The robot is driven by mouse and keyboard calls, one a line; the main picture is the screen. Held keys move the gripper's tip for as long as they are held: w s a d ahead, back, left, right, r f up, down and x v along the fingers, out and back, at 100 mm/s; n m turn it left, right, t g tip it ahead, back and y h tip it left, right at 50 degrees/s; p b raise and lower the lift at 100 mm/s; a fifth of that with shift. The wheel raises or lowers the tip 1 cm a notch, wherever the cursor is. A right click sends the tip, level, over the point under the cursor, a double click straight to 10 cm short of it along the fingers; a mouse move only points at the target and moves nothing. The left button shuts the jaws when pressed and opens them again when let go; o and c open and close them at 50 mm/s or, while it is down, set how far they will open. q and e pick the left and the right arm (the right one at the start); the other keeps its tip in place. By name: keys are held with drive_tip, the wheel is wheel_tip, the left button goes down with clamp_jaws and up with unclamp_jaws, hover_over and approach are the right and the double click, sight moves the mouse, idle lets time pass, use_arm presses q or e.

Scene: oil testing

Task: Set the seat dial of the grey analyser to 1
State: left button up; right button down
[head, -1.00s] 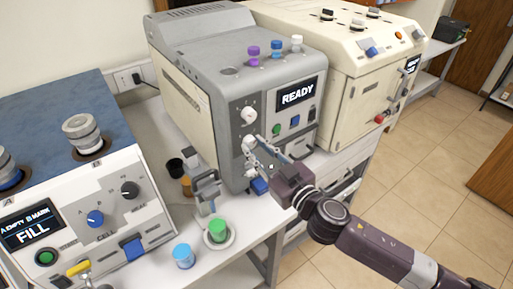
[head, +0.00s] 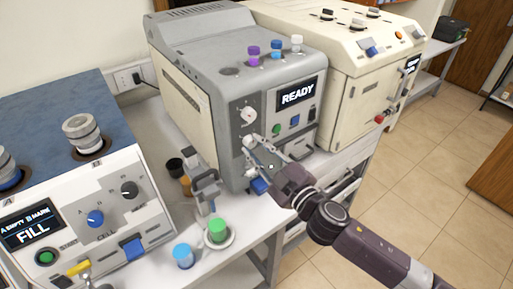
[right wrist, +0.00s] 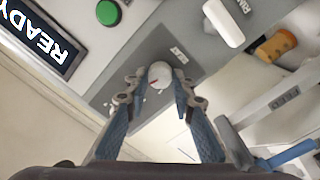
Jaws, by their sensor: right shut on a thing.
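The grey analyser (head: 190,47) stands in the middle of the head view, its screen reading READY. Its front has an upper white dial (head: 248,114) and a lower white dial. In the head view the fingers partly hide the knob. My left gripper is not in view.
A white machine (head: 150,213) reading FILL stands at left. A cream machine (head: 345,55) stands right of the analyser. A grey stand (head: 205,190), a green-topped cup (head: 217,231) and a blue-topped cup (head: 183,257) are on the bench in front.

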drive_tip(key=n, duration=0.6)
drive_tip(key=shift+n, duration=0.3)
drive_tip(key=n+p, duration=0.1)
drive_tip(key=n, duration=0.4)
drive_tip(key=shift+f+y, duration=0.1)
drive_tip(key=shift+y, duration=0.3)
drive_tip(key=shift+n, duration=0.4)
drive_tip(key=c, duration=1.6)
unclamp_jaws()
drive_tip(key=v, duration=1.2)
